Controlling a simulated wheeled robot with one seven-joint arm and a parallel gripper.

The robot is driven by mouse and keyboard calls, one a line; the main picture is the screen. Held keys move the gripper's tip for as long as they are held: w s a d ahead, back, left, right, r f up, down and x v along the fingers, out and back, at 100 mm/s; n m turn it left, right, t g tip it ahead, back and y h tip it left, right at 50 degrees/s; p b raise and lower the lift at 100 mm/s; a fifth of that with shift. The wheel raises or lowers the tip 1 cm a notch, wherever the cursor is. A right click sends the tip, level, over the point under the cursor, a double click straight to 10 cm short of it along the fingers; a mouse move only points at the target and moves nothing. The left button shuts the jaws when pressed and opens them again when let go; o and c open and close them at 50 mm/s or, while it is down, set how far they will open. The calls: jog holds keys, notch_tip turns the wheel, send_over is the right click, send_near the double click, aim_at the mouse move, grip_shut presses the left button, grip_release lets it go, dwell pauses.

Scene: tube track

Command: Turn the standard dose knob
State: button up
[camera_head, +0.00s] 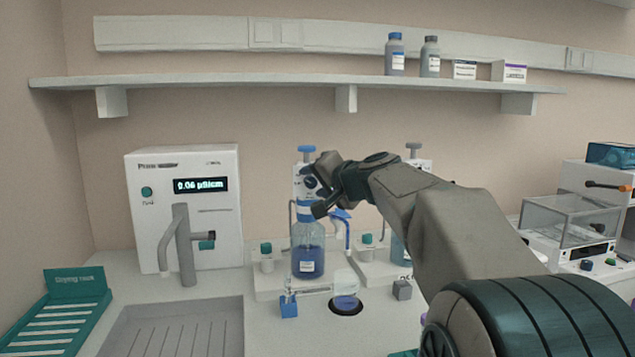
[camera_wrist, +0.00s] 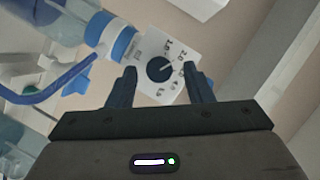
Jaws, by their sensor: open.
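The dose knob (camera_wrist: 159,69) is a dark blue round dial with a pale pointer line, on a white face with numbers around it. It is on the dispenser atop the bottle of blue liquid (camera_head: 307,262), which stands upright on the bench. My gripper (camera_head: 314,190) is in front of the dispenser head, partly covering it. In the wrist view, my gripper (camera_wrist: 159,78) is open, with one finger on each side of the knob; I cannot tell whether either touches it. The dispenser's blue plunger top (camera_head: 307,150) shows above my gripper.
A second dispenser (camera_head: 413,150) stands to the right, partly behind my arm. A small beaker of blue liquid (camera_head: 345,290) sits in front. A water unit with display (camera_head: 183,215) and tap stands left. A shelf (camera_head: 220,82) runs above. A blue tube (camera_wrist: 50,90) passes near my gripper.

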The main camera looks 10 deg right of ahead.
jog(key=c, duration=1)
jog(key=shift+f+b, duration=0.2)
jog(key=shift+b, duration=0.35)
jog(key=shift+f+m+b, duration=0.1)
jog(key=shift+m+b, duration=0.25)
jog(key=shift+m, duration=0.05)
jog(key=m+b, duration=0.1)
jog(key=b, duration=0.1)
jog(key=m+t+y+b, duration=0.1)
jog(key=b, duration=0.1)
jog(key=shift+d+f, duration=0.15)
jog(key=shift+f, duration=0.1)
jog(key=m+t+y+b, duration=0.1)
jog(key=m+b, duration=0.2)
jog(key=b, duration=0.1)
jog(key=shift+m+b, duration=0.4)
jog(key=shift+r, duration=0.1)
